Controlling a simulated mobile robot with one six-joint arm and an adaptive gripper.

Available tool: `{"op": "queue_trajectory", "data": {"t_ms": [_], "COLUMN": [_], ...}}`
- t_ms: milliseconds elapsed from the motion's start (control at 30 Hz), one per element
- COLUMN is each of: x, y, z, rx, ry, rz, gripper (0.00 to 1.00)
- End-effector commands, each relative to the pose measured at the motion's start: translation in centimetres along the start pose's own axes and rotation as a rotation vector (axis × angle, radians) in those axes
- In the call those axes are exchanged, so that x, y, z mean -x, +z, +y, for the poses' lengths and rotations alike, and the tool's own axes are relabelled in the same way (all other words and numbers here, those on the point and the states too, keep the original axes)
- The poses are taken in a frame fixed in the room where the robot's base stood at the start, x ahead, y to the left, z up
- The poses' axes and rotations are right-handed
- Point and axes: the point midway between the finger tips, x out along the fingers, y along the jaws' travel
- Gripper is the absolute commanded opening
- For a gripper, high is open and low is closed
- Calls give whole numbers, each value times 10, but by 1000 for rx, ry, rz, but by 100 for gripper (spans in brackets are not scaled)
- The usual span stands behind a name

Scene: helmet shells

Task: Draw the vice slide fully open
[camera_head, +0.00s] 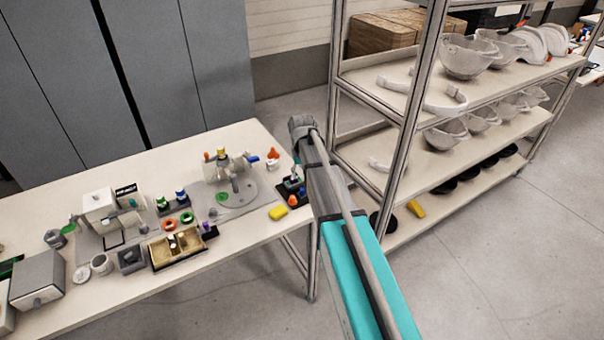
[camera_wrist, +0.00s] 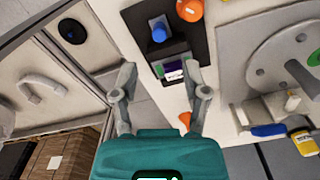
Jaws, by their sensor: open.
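Ahead of the fingers, in the wrist view, is a black base (camera_wrist: 201,30) with a blue knob (camera_wrist: 159,31) and an orange knob (camera_wrist: 189,9). The base (camera_head: 283,193) sits near the table's right end in the head view, beside my arm. I cannot tell for sure which part is the vice slide.
A metal shelf rack (camera_head: 480,108) with helmet shells (camera_head: 468,57) stands close on the right of my arm. Grey cabinets (camera_head: 60,80) stand behind the table.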

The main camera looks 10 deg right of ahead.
Motion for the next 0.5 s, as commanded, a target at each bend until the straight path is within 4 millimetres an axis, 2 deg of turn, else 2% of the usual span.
{"op": "queue_trajectory", "data": {"t_ms": [33, 500], "x": [9, 49], "y": [0, 0], "z": [0, 0], "rx": [0, 0], "ry": [0, 0], "rz": [0, 0], "gripper": [59, 59]}}
